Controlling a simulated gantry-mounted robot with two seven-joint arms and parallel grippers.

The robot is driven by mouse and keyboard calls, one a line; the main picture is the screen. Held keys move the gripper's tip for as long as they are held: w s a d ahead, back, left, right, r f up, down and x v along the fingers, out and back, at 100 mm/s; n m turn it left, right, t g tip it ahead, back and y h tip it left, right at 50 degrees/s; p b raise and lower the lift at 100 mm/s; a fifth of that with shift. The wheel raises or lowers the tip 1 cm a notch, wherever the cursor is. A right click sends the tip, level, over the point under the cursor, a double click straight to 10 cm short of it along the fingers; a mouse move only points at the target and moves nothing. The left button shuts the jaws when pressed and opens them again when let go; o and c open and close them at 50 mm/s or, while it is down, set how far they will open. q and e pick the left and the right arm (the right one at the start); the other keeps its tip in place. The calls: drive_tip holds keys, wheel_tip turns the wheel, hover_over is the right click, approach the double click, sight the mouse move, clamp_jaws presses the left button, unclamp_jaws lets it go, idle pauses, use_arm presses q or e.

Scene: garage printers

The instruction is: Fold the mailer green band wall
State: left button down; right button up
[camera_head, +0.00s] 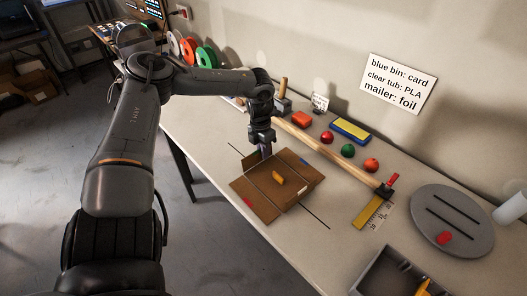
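The mailer (264,197) is a brown cardboard piece lying opened out on the table, with crease lines between its panels. A red mark (248,202) shows on its near left panel and a blue mark (306,161) at its far right edge. I cannot make out a green band; the far left part is partly behind my gripper. A small orange-yellow piece (278,178) lies on the middle panel. My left gripper (266,154) points down at the mailer's far left edge; whether it touches, or is open or shut, I cannot tell. My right gripper is out of view.
A long wooden handle (330,156) lies behind the mailer. Beyond it are a blue-yellow block (350,130) and several small balls. A yellow square (369,211), a grey round plate (472,212) and a dark tray (376,279) stand right. The front left table is clear.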

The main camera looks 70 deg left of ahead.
use_arm(q)
drive_tip(key=shift+a, duration=0.15)
drive_tip(key=shift+s+a+f+t+h, duration=0.1)
drive_tip(key=shift+a+t+h, duration=0.15)
drive_tip(key=shift+h, duration=0.45)
drive_tip(key=shift+s+a+f+t+h+b, duration=0.15)
drive_tip(key=shift+a+f+t+h+b, duration=0.15)
drive_tip(key=shift+h+b, duration=0.3)
drive_tip(key=shift+s+a+f+t+h+b, duration=0.15)
drive_tip(key=shift+t+h+b, duration=0.1)
drive_tip(key=shift+h+b, duration=0.3)
drive_tip(key=shift+a+f+t+h+b, duration=0.1)
drive_tip(key=shift+t+h+b, duration=0.1)
drive_tip(key=shift+h+b, duration=0.3)
drive_tip(key=shift+a+t+h+b, duration=0.2)
drive_tip(key=shift+t+h+b, duration=0.2)
drive_tip(key=shift+h+b, duration=0.55)
drive_tip(key=shift+r, duration=0.1)
drive_tip(key=c, duration=1.3)
unclamp_jaws()
drive_tip(key=shift+s, duration=0.1)
